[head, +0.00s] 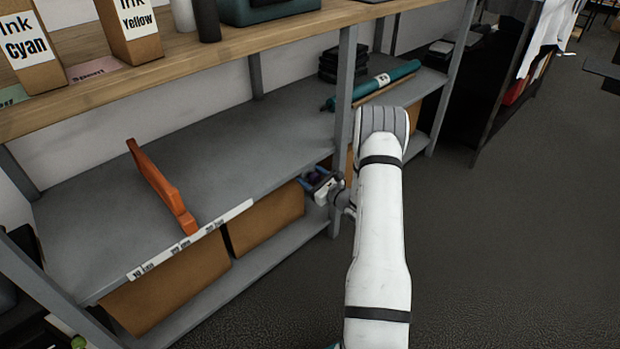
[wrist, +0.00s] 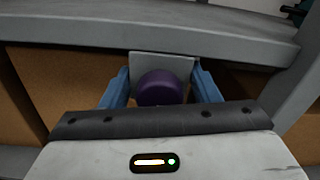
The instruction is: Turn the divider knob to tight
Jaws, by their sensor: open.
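The purple round knob (wrist: 161,88) sits between the two blue fingers of my gripper (wrist: 162,92) in the wrist view, in front of a small grey plate (wrist: 160,66). The fingers are open, with a gap visible on each side of the knob. In the head view my gripper (head: 318,186) is at the front edge of the middle shelf, and the knob is a small dark shape that I cannot make out clearly. An orange divider (head: 160,188) stands on the grey middle shelf (head: 90,225), apart from my gripper on the left.
Brown boxes (head: 170,285) stand below the middle shelf. A label strip (head: 190,240) runs along its front edge. A grey shelf post (head: 345,75) rises close to my arm. Ink boxes (head: 130,30) stand on the wooden top. The floor at the right is clear.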

